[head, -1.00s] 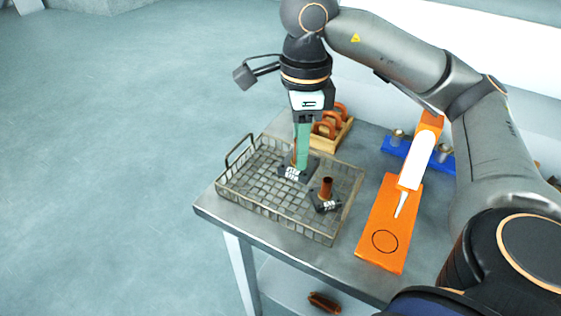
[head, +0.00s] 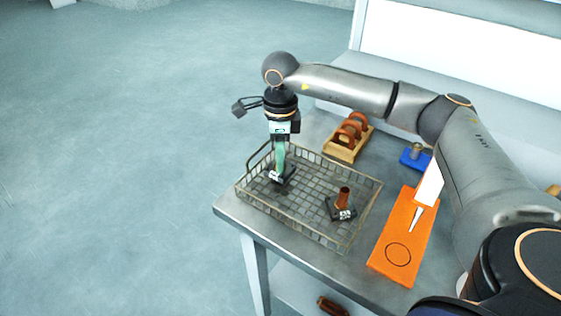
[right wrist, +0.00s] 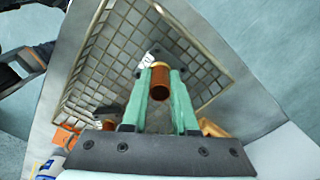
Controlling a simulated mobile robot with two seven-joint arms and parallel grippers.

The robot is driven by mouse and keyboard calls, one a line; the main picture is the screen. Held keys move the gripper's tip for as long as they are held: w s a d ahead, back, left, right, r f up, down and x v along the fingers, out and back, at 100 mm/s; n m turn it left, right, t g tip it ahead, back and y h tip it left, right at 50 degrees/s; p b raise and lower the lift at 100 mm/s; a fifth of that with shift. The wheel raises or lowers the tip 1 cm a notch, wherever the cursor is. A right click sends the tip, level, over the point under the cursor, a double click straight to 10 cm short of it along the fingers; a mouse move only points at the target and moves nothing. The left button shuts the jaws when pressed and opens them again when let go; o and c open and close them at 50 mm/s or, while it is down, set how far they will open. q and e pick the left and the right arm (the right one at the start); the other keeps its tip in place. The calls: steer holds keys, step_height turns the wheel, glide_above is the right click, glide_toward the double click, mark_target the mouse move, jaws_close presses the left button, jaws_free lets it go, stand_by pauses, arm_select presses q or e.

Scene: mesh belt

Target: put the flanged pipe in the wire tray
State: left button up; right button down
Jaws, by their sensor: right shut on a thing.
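The wire tray (head: 292,230) is a mesh basket at the front left of the table. My right gripper (head: 281,160) points down into its back left part, its green fingers shut on a flanged pipe. The pipe's dark square flange (head: 283,177) shows below the fingers, at or just above the mesh floor; I cannot tell if it touches. In the right wrist view the copper pipe (right wrist: 160,80) sits between the fingertips. A second flanged pipe (head: 343,198) stands upright in the tray's right part. My left gripper is not in view.
A wooden rack (head: 346,148) with copper rings stands behind the tray. An orange board (head: 403,245) with a drawn circle lies to its right, and a blue holder (head: 415,159) behind that. The tray's middle floor is clear. A brown part (head: 332,306) lies on the lower shelf.

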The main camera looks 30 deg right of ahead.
steer(key=shift+f, duration=0.95)
steer(key=shift+f, duration=0.15)
steer(key=c, duration=0.7)
jaws_free()
step_height(320, 180, up, 12)
steer(key=shift+r+b, duration=0.15)
steer(key=shift+b, duration=0.2)
